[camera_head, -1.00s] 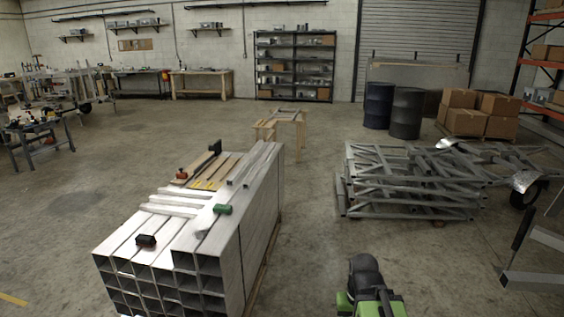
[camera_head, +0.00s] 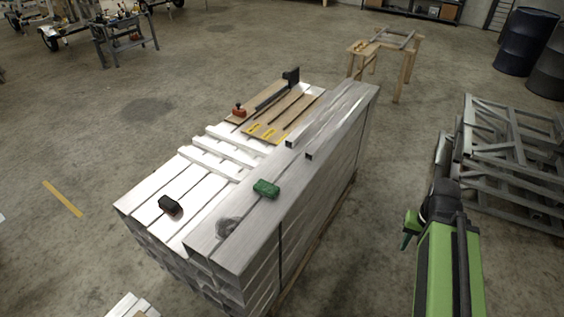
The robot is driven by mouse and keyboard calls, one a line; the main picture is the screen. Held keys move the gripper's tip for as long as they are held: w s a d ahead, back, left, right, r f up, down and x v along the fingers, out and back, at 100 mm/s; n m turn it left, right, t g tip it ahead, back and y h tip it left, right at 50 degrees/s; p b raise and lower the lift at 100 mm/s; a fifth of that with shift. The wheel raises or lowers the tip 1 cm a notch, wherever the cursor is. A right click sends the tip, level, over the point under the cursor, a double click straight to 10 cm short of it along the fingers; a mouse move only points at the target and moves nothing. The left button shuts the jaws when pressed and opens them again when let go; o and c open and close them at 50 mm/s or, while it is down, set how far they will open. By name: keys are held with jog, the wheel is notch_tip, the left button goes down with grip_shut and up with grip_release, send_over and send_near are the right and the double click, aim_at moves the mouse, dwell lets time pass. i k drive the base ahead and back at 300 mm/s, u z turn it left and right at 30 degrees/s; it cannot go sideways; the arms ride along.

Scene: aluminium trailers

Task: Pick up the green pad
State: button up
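The green pad (camera_head: 266,188) is a small dark-green block. It lies on top of the long, raised aluminium beam (camera_head: 300,160) on the right side of the stack. Nothing covers it from this view. My green and black arm (camera_head: 450,265) shows at the lower right, to the right of the stack and well apart from the pad. I cannot make out my gripper's fingers in this view.
A black block (camera_head: 169,204) and a grey crumpled lump (camera_head: 228,227) lie on the stack. A wooden board (camera_head: 275,118) with tools is at its far end. A metal frame pile (camera_head: 510,150) stands right. Floor to the left is mostly clear.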

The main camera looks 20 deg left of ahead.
aim_at(267, 189)
jog(key=u, duration=0.1)
jog(key=i, duration=1.35)
jog(key=u, duration=1.5)
jog(key=k, duration=0.15)
jog(key=u, duration=2.9)
jog(key=k, duration=0.9)
jog(key=z, duration=0.2)
jog(key=i, duration=0.85)
jog(key=u, duration=0.05)
